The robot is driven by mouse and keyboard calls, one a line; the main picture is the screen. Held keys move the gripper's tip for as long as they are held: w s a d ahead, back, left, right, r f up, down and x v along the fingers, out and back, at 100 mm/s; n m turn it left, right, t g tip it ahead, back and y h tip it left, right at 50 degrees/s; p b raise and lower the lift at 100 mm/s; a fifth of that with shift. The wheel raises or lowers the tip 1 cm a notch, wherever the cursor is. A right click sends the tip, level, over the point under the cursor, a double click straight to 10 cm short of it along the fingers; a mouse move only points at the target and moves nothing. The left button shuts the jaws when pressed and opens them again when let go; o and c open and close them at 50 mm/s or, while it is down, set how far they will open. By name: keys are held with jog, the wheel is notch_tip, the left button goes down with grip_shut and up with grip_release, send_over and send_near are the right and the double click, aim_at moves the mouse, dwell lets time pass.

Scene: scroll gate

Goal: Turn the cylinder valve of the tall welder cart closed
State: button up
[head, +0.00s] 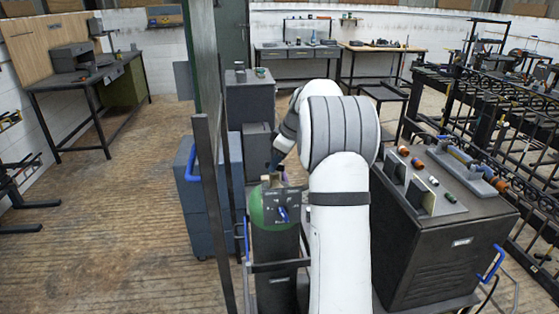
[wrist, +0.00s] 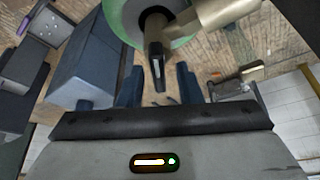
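The tall welder cart's gas cylinder has a green top (head: 262,214), with a dark panel (head: 283,203) bearing a blue handle in front of it. In the wrist view the green shoulder (wrist: 122,12) sits at the top, with a tan valve body (wrist: 215,18) and a black handle (wrist: 156,62) with a pale mark. My gripper (wrist: 159,88) is open, its two dark blue fingers apart on either side of the handle's end. I cannot tell whether they touch it. In the head view my gripper (head: 275,163) is just above the cylinder top, partly hidden by my arm.
A dark machine cabinet (head: 440,240) with knobs and fittings stands close on the right. A dark upright post (head: 212,215) and a blue cabinet (head: 196,200) are left of the cylinder. Black racks (head: 490,125) line the right side.

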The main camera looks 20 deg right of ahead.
grip_shut()
jog(key=shift+d+r, duration=0.1)
jog(key=shift+d, duration=0.1)
jog(key=shift+a, duration=0.1)
